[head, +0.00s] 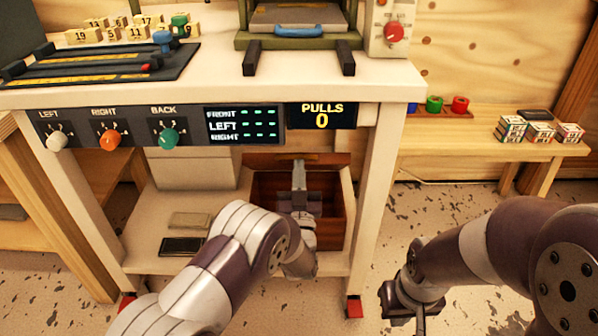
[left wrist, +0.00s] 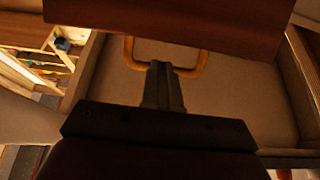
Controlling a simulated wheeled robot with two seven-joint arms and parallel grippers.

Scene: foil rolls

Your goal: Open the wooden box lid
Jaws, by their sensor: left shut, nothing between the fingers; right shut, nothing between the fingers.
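The wooden box (head: 335,225) sits on the lower shelf under the white table, with its dark red-brown inside showing from above. Its lid (head: 262,160) shows as a narrow brown strip at the box's back edge, raised off the opening. In the left wrist view a brown wooden panel (left wrist: 200,25) crosses the top, with an orange loop handle (left wrist: 203,62) just below it. My left gripper (head: 298,165) is shut and empty, reaching over the box; its fingertips (left wrist: 160,68) overlap the handle in view, contact unclear. My right gripper (head: 418,318) is shut and empty, low at right.
The table (head: 385,85) overhangs the box, with a leg (head: 372,200) on its right. Two flat pieces, tan (head: 190,220) and dark (head: 183,246), lie left of the box. A low bench (head: 455,150) holds patterned cubes (head: 540,131). Speckled floor is open at right.

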